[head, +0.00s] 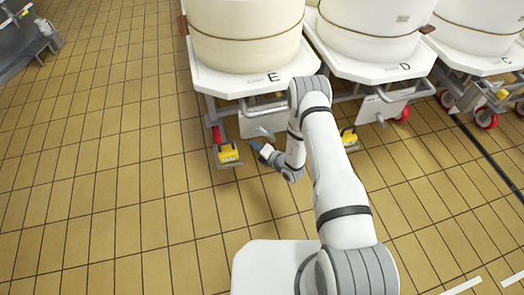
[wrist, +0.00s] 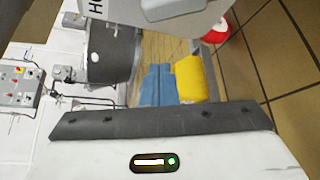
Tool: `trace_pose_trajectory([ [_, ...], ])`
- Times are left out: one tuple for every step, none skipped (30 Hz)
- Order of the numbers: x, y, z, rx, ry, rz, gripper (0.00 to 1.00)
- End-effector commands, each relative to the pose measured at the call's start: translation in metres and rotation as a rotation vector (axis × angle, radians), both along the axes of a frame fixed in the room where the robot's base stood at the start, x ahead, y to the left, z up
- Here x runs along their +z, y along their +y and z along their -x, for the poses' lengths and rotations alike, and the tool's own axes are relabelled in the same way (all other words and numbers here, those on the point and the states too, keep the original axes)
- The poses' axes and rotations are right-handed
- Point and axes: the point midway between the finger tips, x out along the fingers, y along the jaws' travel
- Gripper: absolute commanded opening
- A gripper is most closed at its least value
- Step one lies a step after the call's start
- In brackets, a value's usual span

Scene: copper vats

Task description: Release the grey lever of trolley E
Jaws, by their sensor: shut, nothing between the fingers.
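Trolley E (head: 240,82) carries a white vat and has a letter E on its front edge. Under its front left corner is a yellow pedal (head: 228,153), which also shows in the wrist view (wrist: 190,78). A grey bar (head: 265,133) hangs below the front edge by a pale plate; I cannot tell whether this is the grey lever. My gripper (head: 259,147) is low in front of the trolley, just right of the yellow pedal. In the wrist view its blue fingers (wrist: 157,86) are together and empty, close beside the yellow pedal in the picture; contact cannot be told.
Trolley D (head: 385,71) stands close on the right, with its own yellow pedal (head: 349,140) behind my arm. Trolley C (head: 490,62) is farther right. The tiled floor (head: 100,170) on the left is clear. A red wheel (wrist: 215,32) shows in the wrist view.

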Motion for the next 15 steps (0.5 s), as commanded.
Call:
trace_pose_trajectory([
  [-0.005,0.009,-0.008,0.001,-0.003,-0.001,0.0],
  [-0.006,0.014,-0.013,0.002,-0.003,-0.001,0.0],
  [-0.008,0.019,-0.019,0.003,-0.004,-0.001,0.0],
  [-0.009,0.023,-0.023,0.002,-0.003,-0.001,0.0],
  [-0.01,0.027,-0.027,0.001,-0.003,-0.001,0.0],
  [-0.006,0.019,-0.031,-0.005,-0.003,-0.001,0.0],
  [-0.003,0.013,-0.033,-0.005,-0.002,-0.001,0.0],
  [-0.002,0.009,-0.034,-0.006,-0.001,-0.001,0.0],
  [0.001,0.005,-0.036,-0.005,-0.001,-0.001,0.0],
  [0.002,0.002,-0.038,-0.004,0.0,0.0,0.0],
  [0.003,0.0,-0.039,-0.004,0.0,0.0,0.0],
  [0.005,-0.003,-0.04,-0.004,0.001,-0.001,0.0],
  [0.006,-0.004,-0.041,-0.004,0.001,-0.001,0.0],
  [0.006,-0.006,-0.042,-0.004,0.001,-0.001,0.0],
  [0.007,-0.007,-0.042,-0.003,0.001,-0.001,0.0],
])
